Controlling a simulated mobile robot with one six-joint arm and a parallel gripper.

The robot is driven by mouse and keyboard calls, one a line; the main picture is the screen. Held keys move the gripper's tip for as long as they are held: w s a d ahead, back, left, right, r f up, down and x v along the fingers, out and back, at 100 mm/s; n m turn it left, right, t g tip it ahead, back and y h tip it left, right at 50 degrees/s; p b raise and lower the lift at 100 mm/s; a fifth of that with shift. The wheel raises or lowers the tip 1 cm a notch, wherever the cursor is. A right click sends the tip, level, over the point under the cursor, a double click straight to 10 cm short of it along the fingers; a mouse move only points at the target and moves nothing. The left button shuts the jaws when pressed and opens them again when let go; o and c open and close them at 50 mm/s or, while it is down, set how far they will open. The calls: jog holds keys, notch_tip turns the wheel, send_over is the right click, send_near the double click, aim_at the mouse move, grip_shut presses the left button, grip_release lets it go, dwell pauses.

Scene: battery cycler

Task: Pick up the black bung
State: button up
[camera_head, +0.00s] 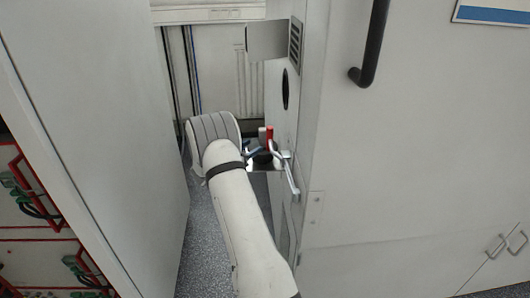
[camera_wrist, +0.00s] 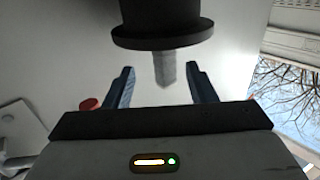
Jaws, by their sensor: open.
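The black bung (camera_wrist: 163,25) is at the top of the wrist view, cut off by the upper edge. It has a wide round flange, and a grey stem (camera_wrist: 165,68) reaches down from it towards my gripper. My gripper (camera_wrist: 161,76) is open, with one blue finger on each side of the stem's line. There is a visible gap between the stem and each finger. In the head view my gripper is small and partly hidden beyond my arm, beside the cabinet side. I cannot make out the bung clearly there.
A red part (camera_head: 269,137) and a grey lever handle (camera_head: 291,178) are by the cabinet side, close to my gripper. A dark oval opening (camera_head: 285,89) is above. A tall pale panel (camera_head: 105,95) stands left, leaving a narrow gap. A large door with a black handle (camera_head: 372,45) is right.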

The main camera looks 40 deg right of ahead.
aim_at(260, 141)
jog(key=d, duration=0.3)
jog(key=w+d, duration=0.1)
jog(key=d, duration=0.3)
jog(key=shift+w+r, duration=0.2)
jog(key=shift+a, duration=0.1)
jog(key=shift+c, duration=0.3)
grip_shut()
